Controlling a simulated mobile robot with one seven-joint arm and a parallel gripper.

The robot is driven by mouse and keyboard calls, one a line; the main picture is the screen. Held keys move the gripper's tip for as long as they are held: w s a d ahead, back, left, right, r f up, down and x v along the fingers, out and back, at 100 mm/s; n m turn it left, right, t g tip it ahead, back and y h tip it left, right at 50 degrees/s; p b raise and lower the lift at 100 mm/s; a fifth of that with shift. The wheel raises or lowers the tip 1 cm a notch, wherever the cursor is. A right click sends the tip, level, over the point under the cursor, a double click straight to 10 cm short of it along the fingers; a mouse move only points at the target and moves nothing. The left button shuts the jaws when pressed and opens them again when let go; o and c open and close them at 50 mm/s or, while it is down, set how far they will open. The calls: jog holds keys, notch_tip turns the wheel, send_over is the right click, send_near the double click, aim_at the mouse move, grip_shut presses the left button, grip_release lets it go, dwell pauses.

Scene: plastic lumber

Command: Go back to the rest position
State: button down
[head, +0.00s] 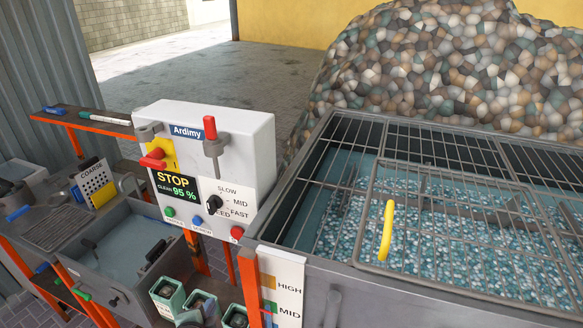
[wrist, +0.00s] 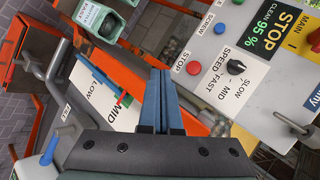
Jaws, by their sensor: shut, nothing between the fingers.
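My gripper (wrist: 160,75) shows in the wrist view with its blue fingers pressed together and nothing between them. Its tips are in front of the white level label (wrist: 105,95) and the orange frame, apart from the control box (wrist: 245,65). I cannot make out my gripper in the head view. The control box also stands at the middle left of the head view (head: 255,130), marked Ardimy. Its display (head: 175,190) reads STOP and CLEAN 95 %.
A large tank (head: 330,225) of blue-white flakes under a wire grid with a yellow handle (head: 387,230) fills the right. A heap of mixed flakes (head: 440,70) rises behind it. A sink (head: 110,250), green containers (head: 168,292) and an orange-edged shelf (head: 85,122) are at left.

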jog(key=w+d+r+n+t+b, duration=0.1)
jog(key=w+d+r+n+t, duration=0.15)
jog(key=r, duration=0.65)
jog(key=w+d+r+n+t+b, duration=0.1)
jog(key=d+r+n+t, duration=0.15)
jog(key=r, duration=0.65)
jog(key=w+d+r+n+t, duration=0.1)
jog(key=w+d+r+t, duration=0.15)
jog(key=r, duration=0.65)
jog(key=s+d+r+n+t+b, duration=0.1)
jog(key=s+d+r+n+t, duration=0.1)
jog(key=s+r, duration=0.3)
jog(key=s+d+r+n+t, duration=0.3)
jog(key=s+r, duration=0.3)
jog(key=r, duration=0.6)
jog(key=s+d+r+n+t+b, duration=0.1)
jog(key=s+d+r+n+t, duration=0.2)
jog(key=r, duration=0.5)
jog(key=s+t, duration=0.1)
jog(key=s, duration=0.1)
jog(key=shift+s+d+r+h+b, duration=0.3)
jog(key=shift+s+d+r+h, duration=0.05)
jog(key=shift+h, duration=0.05)
